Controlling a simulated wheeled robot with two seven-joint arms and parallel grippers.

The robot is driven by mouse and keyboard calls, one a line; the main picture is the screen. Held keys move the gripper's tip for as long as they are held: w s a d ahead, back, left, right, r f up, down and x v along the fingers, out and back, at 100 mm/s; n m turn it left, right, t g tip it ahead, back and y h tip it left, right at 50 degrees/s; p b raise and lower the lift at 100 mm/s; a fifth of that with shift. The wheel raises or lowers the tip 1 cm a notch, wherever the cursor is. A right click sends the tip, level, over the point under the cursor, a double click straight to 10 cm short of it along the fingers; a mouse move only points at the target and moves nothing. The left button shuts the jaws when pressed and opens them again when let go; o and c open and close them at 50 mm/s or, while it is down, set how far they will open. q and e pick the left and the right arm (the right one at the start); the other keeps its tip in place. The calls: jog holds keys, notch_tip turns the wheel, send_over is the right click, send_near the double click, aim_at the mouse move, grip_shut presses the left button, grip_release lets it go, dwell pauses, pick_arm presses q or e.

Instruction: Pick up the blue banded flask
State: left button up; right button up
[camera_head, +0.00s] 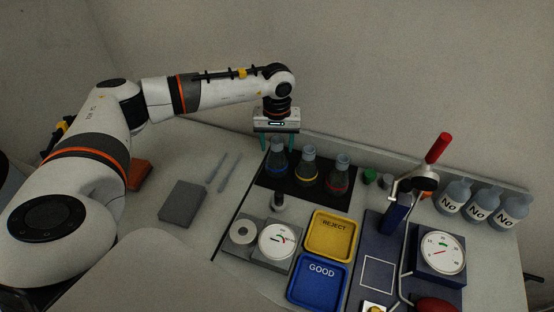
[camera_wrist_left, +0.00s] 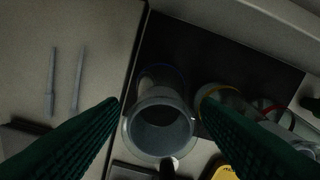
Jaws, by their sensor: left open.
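The blue banded flask (camera_head: 277,164) stands upright at the left end of a row of three flasks on a black mat (camera_head: 309,202). In the left wrist view, I look down on the grey rim of the blue banded flask (camera_wrist_left: 131,142), with a blue band partly visible behind it. My left gripper (camera_head: 278,145) is open above this flask, its green fingers on either side of the neck in the picture. In the left wrist view, the fingertips (camera_wrist_left: 160,104) flank the flask's mouth; I cannot tell whether they touch it. My right gripper is not in view.
A yellow banded flask (camera_head: 306,170) and a red banded flask (camera_head: 338,180) stand close on the right. The wall is close behind. Two pipettes (camera_head: 229,172) lie left.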

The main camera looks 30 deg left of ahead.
pick_arm(q)
jog(key=c, duration=1.2)
grip_shut()
jog(key=shift+r, duration=0.15)
